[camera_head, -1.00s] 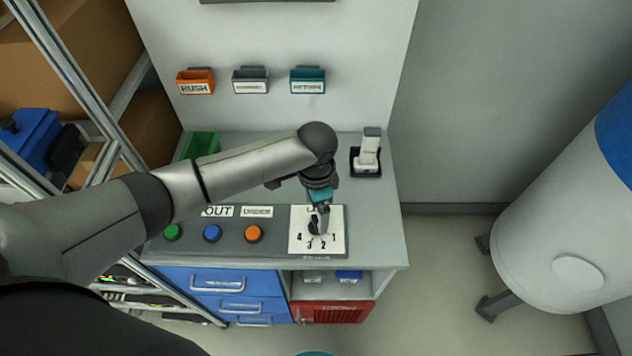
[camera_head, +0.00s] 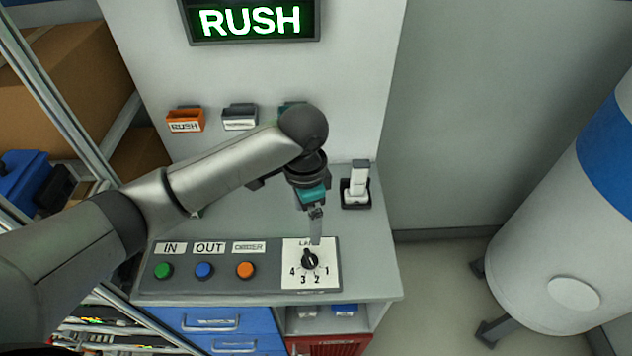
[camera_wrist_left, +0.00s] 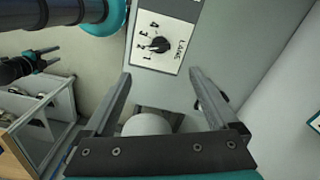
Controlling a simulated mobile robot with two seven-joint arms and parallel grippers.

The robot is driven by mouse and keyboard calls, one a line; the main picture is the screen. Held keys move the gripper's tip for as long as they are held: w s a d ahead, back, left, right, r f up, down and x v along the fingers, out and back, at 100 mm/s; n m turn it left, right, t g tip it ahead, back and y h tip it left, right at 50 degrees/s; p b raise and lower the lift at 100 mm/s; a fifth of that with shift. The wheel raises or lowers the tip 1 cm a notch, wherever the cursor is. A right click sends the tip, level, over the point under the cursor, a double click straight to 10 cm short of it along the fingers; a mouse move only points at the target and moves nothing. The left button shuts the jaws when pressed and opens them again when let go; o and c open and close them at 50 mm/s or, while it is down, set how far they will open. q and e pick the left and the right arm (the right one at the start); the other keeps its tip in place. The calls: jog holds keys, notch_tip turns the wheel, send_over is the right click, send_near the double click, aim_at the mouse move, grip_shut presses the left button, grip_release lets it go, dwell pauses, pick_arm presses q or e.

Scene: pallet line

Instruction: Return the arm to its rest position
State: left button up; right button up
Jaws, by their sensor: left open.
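My left gripper (camera_head: 315,228) hangs just above and behind the black lane dial (camera_head: 310,260) on the control panel. In the left wrist view its two fingers (camera_wrist_left: 162,82) are apart with nothing between them. The dial also shows in that view (camera_wrist_left: 159,45), beyond the fingertips and apart from them. Its white plate carries the numbers 1 to 4. The right arm is out of the head view.
Green (camera_head: 163,270), blue (camera_head: 204,270) and orange (camera_head: 246,270) buttons sit left of the dial. A lit RUSH sign (camera_head: 250,20) hangs above. A black holder (camera_head: 356,199) stands behind right. A large white-and-blue tank (camera_head: 560,240) stands right, across clear floor.

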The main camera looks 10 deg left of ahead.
pick_arm(q)
jog(key=s+d+f+n+t+h, duration=0.25)
jog(key=s+d, duration=0.35)
jog(key=s, duration=0.3)
jog(key=s+a+n+t+y, duration=0.1)
jog(key=s+a+n+y, duration=0.1)
jog(key=s+a+n, duration=0.6)
jog(key=s+a+f+m+g+b, duration=0.2)
jog(key=f+b, duration=0.9)
jog(key=f, duration=2.3)
jog(key=s+a+f+b, duration=0.1)
jog(key=s+f+b, duration=0.4)
jog(key=f, duration=0.6)
jog(key=s+a+f+b, duration=0.2)
jog(key=s+f+b, duration=0.3)
jog(key=s+f, duration=0.5)
notch_tip(320, 180, down, 2)
jog(key=shift+s+a+f, duration=0.15)
jog(key=shift+s+a, duration=0.1)
jog(key=shift+s, duration=0.05)
jog(key=shift+s+f+g+y, duration=0.1)
jog(key=shift+s+g+y, duration=0.15)
jog(key=shift+s, duration=0.05)
jog(key=shift+c, duration=0.3)
